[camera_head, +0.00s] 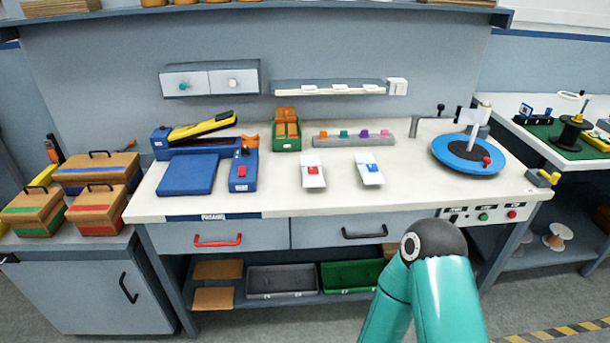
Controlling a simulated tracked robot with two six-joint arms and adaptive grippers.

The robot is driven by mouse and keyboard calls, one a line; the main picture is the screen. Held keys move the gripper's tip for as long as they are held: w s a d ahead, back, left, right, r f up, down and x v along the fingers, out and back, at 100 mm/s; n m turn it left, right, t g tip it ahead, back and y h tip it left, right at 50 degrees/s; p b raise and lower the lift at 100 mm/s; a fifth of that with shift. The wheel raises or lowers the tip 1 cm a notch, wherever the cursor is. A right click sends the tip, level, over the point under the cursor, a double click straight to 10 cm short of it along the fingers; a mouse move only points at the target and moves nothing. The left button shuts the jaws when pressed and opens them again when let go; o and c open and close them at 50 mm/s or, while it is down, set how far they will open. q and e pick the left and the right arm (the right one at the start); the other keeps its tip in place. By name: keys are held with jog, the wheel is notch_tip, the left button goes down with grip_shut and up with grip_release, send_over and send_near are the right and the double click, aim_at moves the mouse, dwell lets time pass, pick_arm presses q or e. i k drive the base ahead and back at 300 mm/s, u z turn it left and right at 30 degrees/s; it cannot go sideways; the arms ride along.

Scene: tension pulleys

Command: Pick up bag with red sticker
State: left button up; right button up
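Two small white bags lie side by side on the white worktop near its middle. The bag with the red sticker (313,172) is the left one, in front of the long grey block. The bag with the blue sticker (370,170) lies to its right, a short gap apart. Both lie flat and nothing touches them. A teal arm of mine enters from the bottom edge, right of centre, and ends at a dark rounded joint in front of the drawers. No gripper fingers show in this view.
A blue tray and blue device (243,170) stand left of the bags. A green bin (286,137) and a grey block with coloured pieces (354,138) stand behind them. A blue turntable (468,155) stands right. The worktop in front of the bags is clear.

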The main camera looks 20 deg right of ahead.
aim_at(311, 166)
jog(key=i, duration=0.9)
jog(key=z, duration=0.05)
